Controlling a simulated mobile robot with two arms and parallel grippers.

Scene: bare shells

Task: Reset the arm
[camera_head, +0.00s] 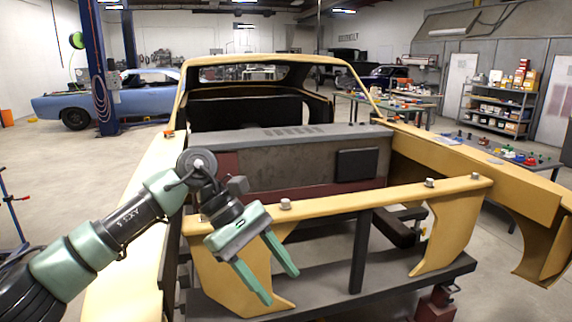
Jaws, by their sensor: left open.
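My left arm comes in from the lower left. Its left gripper (270,285) has two green fingers spread apart with nothing between them. It points down and to the right, in front of the left part of the yellow car shell's front crossbar (385,198). I cannot tell whether it touches the shell. My right arm and right gripper do not show.
The bare yellow car shell (150,215) fills the middle, with an open engine bay. A blue car (150,100) stands by a blue lift post (97,60) at the back left. Workbenches (385,103) and a shelf (497,105) stand at the right. Floor at the left is mostly clear.

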